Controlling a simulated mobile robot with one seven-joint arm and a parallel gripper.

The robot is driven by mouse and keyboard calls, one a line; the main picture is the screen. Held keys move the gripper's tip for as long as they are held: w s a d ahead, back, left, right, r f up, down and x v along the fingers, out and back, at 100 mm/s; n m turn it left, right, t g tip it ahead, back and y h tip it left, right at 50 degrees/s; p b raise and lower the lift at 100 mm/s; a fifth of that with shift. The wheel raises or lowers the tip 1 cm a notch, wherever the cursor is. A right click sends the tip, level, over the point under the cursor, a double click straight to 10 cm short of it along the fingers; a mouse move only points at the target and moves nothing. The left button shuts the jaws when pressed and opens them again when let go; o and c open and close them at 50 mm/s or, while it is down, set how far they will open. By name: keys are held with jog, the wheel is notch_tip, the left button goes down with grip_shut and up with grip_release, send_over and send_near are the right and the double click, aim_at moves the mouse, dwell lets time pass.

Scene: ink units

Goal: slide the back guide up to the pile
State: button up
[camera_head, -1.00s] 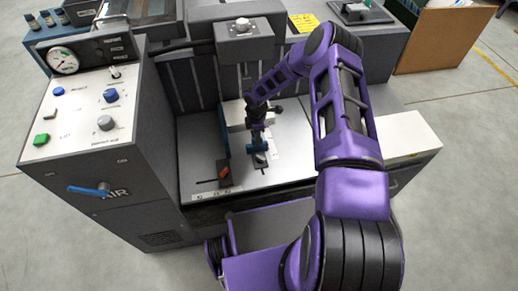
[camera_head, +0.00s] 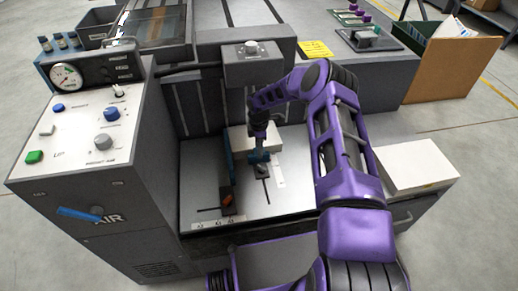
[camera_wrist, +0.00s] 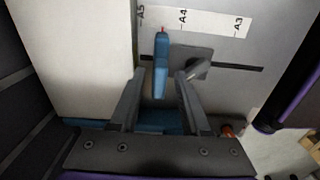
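The white pile (camera_head: 240,137) lies on the metal feed bed (camera_head: 200,175); it fills the left of the wrist view (camera_wrist: 75,60). The back guide is a blue upright piece (camera_wrist: 161,65) with a dark grey base and a small lever (camera_wrist: 196,70), over a slot in the bed. It shows in the head view (camera_head: 260,158) at the pile's near side. In the wrist view a narrow strip of bed shows between guide and pile. My gripper (camera_wrist: 161,76) is open, one finger on each side of the blue upright, with visible gaps. The guide's lower part is partly hidden.
A scale strip (camera_wrist: 210,22) marked A5, A4, A3 runs beside the slot. A blue side guide (camera_head: 225,165) with an orange lever (camera_head: 227,200) stands left of the pile. The grey feed head (camera_head: 252,65) is above. A control panel (camera_head: 80,130) stands at the left.

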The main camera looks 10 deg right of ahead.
notch_tip(320, 180, up, 17)
jog(key=p, duration=0.2)
jog(key=shift+r, duration=0.2)
dwell(0.4)
